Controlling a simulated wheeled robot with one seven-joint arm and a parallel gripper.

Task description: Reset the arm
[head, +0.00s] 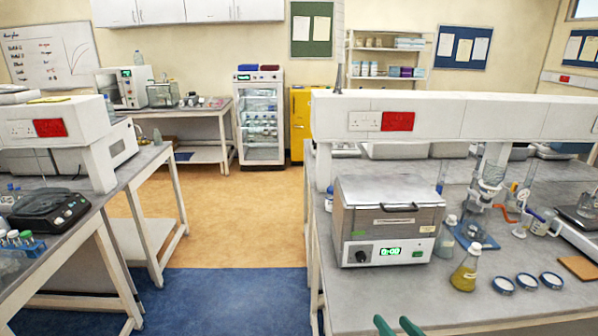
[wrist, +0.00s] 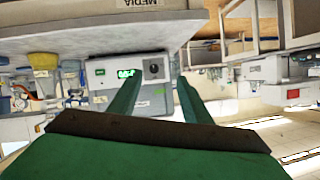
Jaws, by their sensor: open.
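My gripper (head: 397,324) shows at the bottom edge of the head view as two green fingertips, apart from each other, over the front of the right bench (head: 345,310). In the wrist view my gripper (wrist: 158,78) has its two green fingers spread, with nothing between them. The rest of my arm is out of the head view. The fingers are in front of a steel-lidded water bath (head: 388,222) and apart from it. The bath's white front panel (wrist: 105,75) also shows in the wrist view, which is turned over.
Right of the bath stand a flask of yellow liquid (head: 465,272), a clear bottle (head: 446,238) and several round dishes (head: 527,281). A white shelf (head: 460,115) spans above the bench. The floor aisle (head: 235,215) is clear.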

